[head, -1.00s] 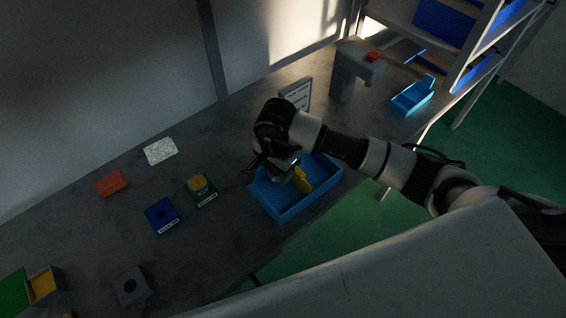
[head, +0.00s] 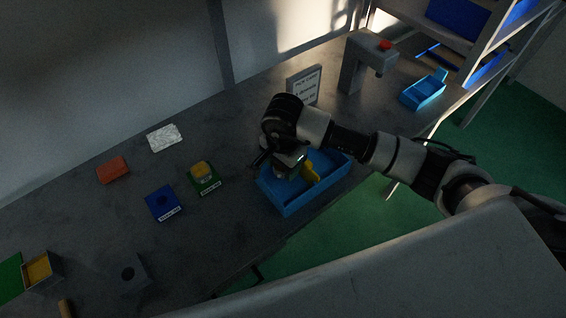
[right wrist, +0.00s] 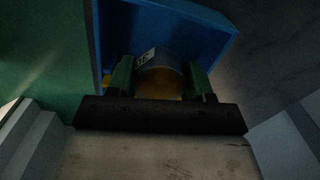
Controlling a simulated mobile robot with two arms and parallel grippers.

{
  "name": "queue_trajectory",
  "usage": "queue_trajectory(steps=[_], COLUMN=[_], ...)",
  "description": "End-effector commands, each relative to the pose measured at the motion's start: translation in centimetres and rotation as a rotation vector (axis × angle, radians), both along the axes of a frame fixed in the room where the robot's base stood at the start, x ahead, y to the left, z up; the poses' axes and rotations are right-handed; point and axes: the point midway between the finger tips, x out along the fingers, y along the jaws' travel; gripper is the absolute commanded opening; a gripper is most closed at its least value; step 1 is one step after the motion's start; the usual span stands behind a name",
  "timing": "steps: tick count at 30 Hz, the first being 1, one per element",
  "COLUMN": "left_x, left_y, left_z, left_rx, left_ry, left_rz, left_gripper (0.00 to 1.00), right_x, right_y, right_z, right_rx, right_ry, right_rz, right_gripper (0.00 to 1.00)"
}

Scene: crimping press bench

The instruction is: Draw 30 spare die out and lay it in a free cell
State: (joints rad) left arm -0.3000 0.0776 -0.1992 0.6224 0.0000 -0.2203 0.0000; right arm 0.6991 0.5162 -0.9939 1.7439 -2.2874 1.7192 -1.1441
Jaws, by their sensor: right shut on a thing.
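My right gripper (head: 288,172) reaches down into the blue tray (head: 287,208) near the bench's front edge. In the right wrist view my right gripper (right wrist: 160,84) has its green fingers shut on a round die (right wrist: 160,80), greyish with a yellow part and a white label. The tray wall (right wrist: 190,20) is close around the die. A green block (head: 208,187) holds a yellow piece (head: 202,169). A blue block (head: 163,201) has an empty round hole. The left gripper is not in view.
A grey holed block (head: 130,274), a red block (head: 113,170) and a white crumpled sheet (head: 165,138) lie to the left. A press (head: 353,70), a sign (head: 304,84) and a light blue bin (head: 424,92) stand behind. A yellow piece (head: 311,173) shows in the tray.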

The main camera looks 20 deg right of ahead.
Motion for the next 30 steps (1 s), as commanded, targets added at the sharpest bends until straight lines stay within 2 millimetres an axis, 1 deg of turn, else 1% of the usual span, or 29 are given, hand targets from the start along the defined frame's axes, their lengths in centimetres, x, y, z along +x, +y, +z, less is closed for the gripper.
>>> queue_trajectory(steps=[1,21,25,30], left_x=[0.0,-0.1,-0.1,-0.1], left_y=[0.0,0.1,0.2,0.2], left_z=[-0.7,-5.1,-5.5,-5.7], left_rx=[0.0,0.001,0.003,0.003], left_ry=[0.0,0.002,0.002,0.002], left_rz=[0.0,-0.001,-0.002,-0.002], left_gripper=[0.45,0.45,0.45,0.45], right_x=[0.1,0.1,0.1,0.1], right_y=[0.0,0.0,0.0,0.0], right_z=[-0.6,-5.0,-5.5,-5.6], right_rx=[0.001,0.001,0.001,0.001], right_ry=[-0.002,-0.003,-0.003,-0.002], right_rz=[0.0,-0.001,-0.001,-0.001], right_gripper=[0.1,0.1,0.1,0.1])
